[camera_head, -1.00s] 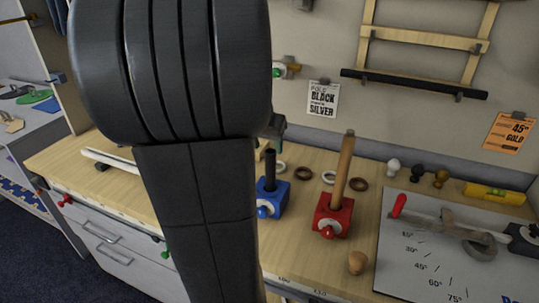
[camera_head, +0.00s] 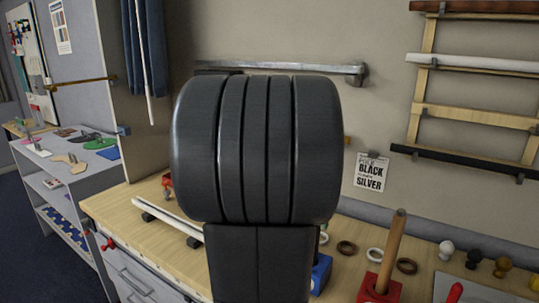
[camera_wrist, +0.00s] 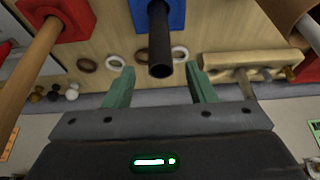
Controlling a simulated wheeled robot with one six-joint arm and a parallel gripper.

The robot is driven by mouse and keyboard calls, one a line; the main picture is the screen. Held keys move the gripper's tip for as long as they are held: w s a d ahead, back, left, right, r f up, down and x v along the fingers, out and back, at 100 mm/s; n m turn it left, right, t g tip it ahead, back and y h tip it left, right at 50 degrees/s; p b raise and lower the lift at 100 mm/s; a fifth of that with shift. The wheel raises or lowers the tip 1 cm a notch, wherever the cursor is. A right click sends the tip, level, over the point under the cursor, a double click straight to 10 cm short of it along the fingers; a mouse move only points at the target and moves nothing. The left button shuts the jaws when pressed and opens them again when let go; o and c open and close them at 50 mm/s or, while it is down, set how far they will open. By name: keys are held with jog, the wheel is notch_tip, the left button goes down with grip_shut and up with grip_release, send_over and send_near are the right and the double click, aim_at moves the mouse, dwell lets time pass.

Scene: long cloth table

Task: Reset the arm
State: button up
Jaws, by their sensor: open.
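My gripper (camera_wrist: 161,90) shows in the wrist view with its two green fingers spread apart and nothing held between them. A black rod standing in a blue block (camera_wrist: 176,14) reaches toward the camera between the fingers, apart from both. In the head view my arm's large dark ribbed link fills the middle, and my gripper is hidden behind it. The blue block (camera_head: 321,272) is partly covered by the arm there. A red block (camera_head: 379,290) with an upright wooden rod (camera_head: 393,245) stands to its right.
The wooden table (camera_head: 130,215) runs along the wall. Brown and white rings (camera_head: 346,247) lie behind the blocks. Small knobs (camera_head: 474,286) stand at the right. A wall rack (camera_head: 470,115) hangs at upper right. A shelf unit (camera_head: 70,185) stands at the left.

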jog(key=shift+w+d+r+x, duration=0.1)
jog(key=shift+w+x, duration=0.05)
jog(key=shift+x, duration=0.7)
jog(key=shift+w+d+r+x, duration=0.1)
jog(key=shift+w+x, duration=0.05)
jog(key=shift+x, duration=0.7)
jog(key=shift+w+d+x, duration=0.1)
jog(key=shift+w+x, duration=0.05)
jog(key=shift+x, duration=0.75)
